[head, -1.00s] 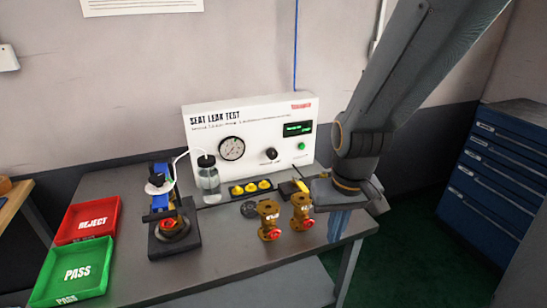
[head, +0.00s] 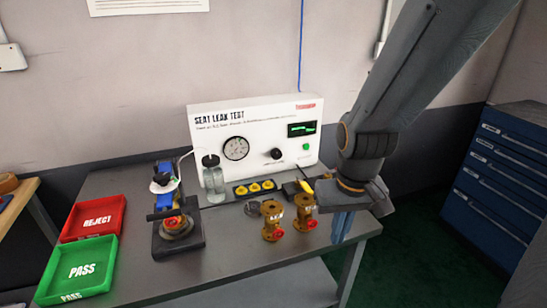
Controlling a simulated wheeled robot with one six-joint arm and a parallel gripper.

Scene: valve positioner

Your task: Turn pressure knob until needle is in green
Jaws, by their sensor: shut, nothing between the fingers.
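The white SEAT LEAK TEST panel (head: 205,137) stands at the back of the bench. Its round pressure gauge (head: 236,147) has a white face; the needle and any green band are too small to read. The black pressure knob (head: 276,154) sits to the right of the gauge, below a dark display with green text (head: 301,129). My gripper (head: 341,232) points down near the bench's right edge, to the right of and nearer than the panel. It is shut, empty and apart from the knob. Its fingertips are hard to make out.
Two brass valves (head: 272,222) (head: 304,213) stand left of my gripper. A clear bottle (head: 214,183), several yellow parts in a black tray (head: 229,194), and a clamp fixture (head: 180,240) occupy the bench. Red REJECT (head: 93,217) and green PASS (head: 78,271) trays lie left.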

